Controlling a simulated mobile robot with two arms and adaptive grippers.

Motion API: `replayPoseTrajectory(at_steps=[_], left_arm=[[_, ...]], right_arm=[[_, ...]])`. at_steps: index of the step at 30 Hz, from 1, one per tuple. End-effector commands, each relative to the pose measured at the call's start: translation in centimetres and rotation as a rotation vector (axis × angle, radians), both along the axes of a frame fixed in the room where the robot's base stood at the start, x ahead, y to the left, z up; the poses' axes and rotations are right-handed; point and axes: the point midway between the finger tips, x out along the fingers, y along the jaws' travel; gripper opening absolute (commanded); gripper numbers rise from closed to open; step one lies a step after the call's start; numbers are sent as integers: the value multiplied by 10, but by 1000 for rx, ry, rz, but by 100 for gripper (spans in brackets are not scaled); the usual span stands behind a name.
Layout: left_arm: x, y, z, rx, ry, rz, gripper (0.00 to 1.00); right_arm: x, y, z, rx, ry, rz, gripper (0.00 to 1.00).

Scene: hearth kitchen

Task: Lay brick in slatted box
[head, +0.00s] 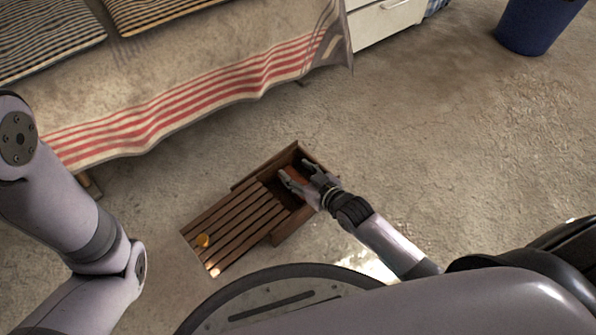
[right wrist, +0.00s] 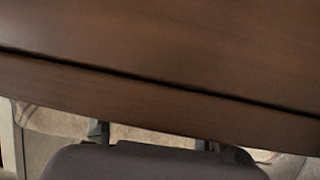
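The slatted box (head: 285,232) sits on the floor in the middle of the head view. Brown slats (head: 232,228) cover its lower-left part, and its upper-right end is open and dark inside. My right gripper (head: 295,168) is at this open end with its fingers spread apart. A reddish-brown patch, perhaps the brick (head: 298,174), shows between the fingers, partly hidden by them; contact cannot be told. In the right wrist view, dark brown wood fills the upper part close up, and my finger parts (right wrist: 150,138) show wide apart below it. My left gripper is out of view.
A bench or bed with a red-striped cloth (head: 190,100) stands behind, at the upper left. A white drawer unit (head: 385,22) and a blue bin (head: 535,25) are at the back. The floor on the right is clear.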

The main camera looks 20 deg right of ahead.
Motion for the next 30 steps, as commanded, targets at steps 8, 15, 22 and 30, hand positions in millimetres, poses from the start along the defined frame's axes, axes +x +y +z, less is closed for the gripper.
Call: replayPoseTrajectory(at_steps=[8, 15, 22, 30], left_arm=[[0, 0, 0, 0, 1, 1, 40], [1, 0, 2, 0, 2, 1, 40], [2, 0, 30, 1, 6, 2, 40], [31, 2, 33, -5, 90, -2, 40]], right_arm=[[0, 0, 0, 0, 0, 0, 63], [0, 0, 7, 0, -1, 0, 63], [-29, -10, 30, -2, 5, 0, 63], [-77, -28, 50, 0, 3, 0, 63]])
